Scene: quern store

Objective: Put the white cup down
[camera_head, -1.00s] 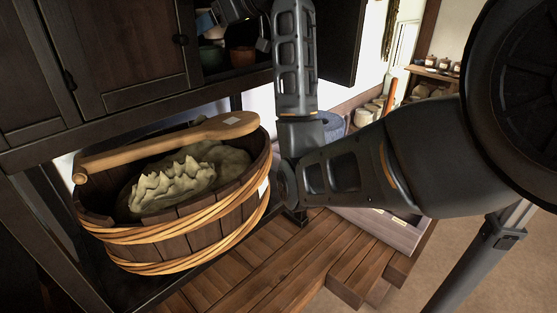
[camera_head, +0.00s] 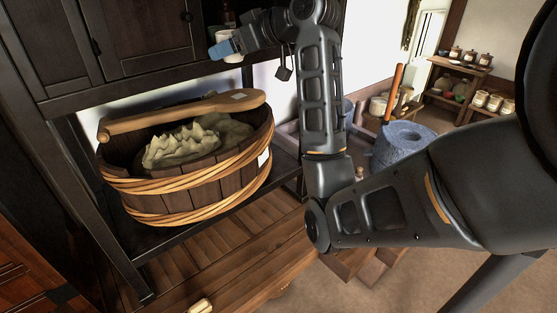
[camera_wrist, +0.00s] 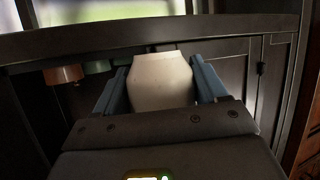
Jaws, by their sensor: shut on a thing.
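The white cup (camera_wrist: 161,82) is between the two blue fingers of my gripper (camera_wrist: 162,88) in the wrist view, and the gripper is shut on it. In the head view my gripper (camera_head: 224,50) is at the upper middle, in front of the dark cabinet's lower edge. The white cup (camera_head: 231,36) shows there as a small pale patch by the blue fingers; most of it is hidden. In the wrist view the cup looks held clear, with the cabinet behind it.
A wooden tub (camera_head: 190,190) with a paddle (camera_head: 180,115) across it stands below the cabinet (camera_head: 135,65). Shelves (camera_head: 460,95) with jars stand at the back. A reddish pot (camera_wrist: 63,74) shows at left in the wrist view.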

